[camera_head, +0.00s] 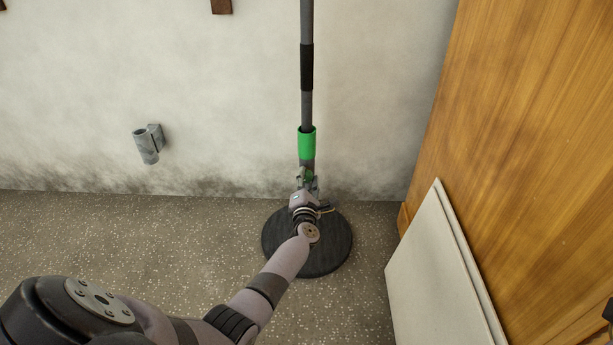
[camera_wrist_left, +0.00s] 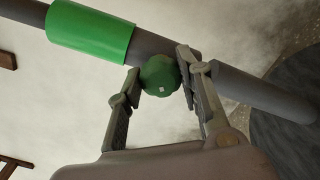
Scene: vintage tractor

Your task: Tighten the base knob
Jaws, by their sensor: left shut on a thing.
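The base knob (camera_wrist_left: 160,76) is a dark green lobed knob on the side of a grey pole (camera_wrist_left: 262,97). It sits between the two fingers of my left gripper (camera_wrist_left: 158,84), which is shut on it. In the head view my left gripper (camera_head: 305,183) reaches the pole just below a bright green sleeve (camera_head: 306,143); the knob is mostly hidden there. The green sleeve also shows in the left wrist view (camera_wrist_left: 90,32). The pole stands upright on a round black base (camera_head: 335,248) on the floor. My right gripper is not identifiable in these views.
A pale wall (camera_head: 220,90) is close behind the pole. A grey metal tube bracket (camera_head: 148,145) is fixed on it at left. White panels (camera_head: 440,280) lean against a wooden cabinet (camera_head: 530,150) at right. The speckled floor left of the base is clear.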

